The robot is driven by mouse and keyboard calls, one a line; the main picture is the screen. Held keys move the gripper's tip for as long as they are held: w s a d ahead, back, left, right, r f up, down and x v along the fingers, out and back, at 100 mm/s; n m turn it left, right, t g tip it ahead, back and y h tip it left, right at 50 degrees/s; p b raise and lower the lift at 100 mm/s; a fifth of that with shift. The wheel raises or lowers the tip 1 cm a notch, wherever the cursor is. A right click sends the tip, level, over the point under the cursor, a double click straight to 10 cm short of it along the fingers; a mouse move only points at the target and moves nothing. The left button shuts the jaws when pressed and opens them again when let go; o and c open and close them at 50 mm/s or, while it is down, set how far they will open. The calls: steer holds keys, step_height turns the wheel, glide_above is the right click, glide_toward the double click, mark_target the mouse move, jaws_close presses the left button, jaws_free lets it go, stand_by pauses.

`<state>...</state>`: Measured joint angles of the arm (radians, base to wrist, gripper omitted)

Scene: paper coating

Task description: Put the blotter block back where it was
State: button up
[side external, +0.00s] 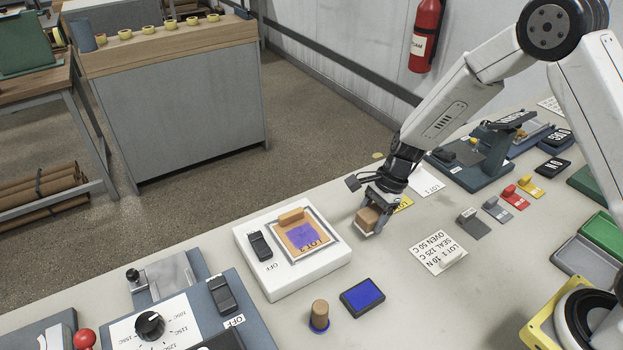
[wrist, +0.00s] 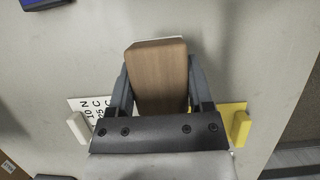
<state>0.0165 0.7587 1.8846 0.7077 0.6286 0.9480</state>
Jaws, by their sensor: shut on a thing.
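The blotter block (side external: 368,217) is a brown wooden block with a pale underside. My gripper (side external: 376,221) is shut on it, with one finger along each side. In the wrist view the block (wrist: 157,72) sits between the two dark fingers and sticks out beyond their tips. In the side view it is over the table, right of the white box, and looks slightly raised; the exact gap below it is unclear. The white box (side external: 282,283) has a framed orange sheet (side external: 292,246) with a purple patch on top.
A blue pad (side external: 362,297) and a round wooden stamp (side external: 319,314) stand in front. A printed card (side external: 438,253) lies right of my gripper, with a yellow card (side external: 405,203) behind. Grey, red and yellow tools stand farther right. The table between pad and printed card is clear.

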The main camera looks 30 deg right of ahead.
mark_target(369, 226)
steer(key=shift+w+f, duration=0.1)
steer(key=shift+w+f, duration=0.15)
steer(key=shift+f, duration=1.6)
steer(key=shift+f, duration=0.1)
steer(key=o, duration=1.2)
steer(key=shift+v, duration=6.15)
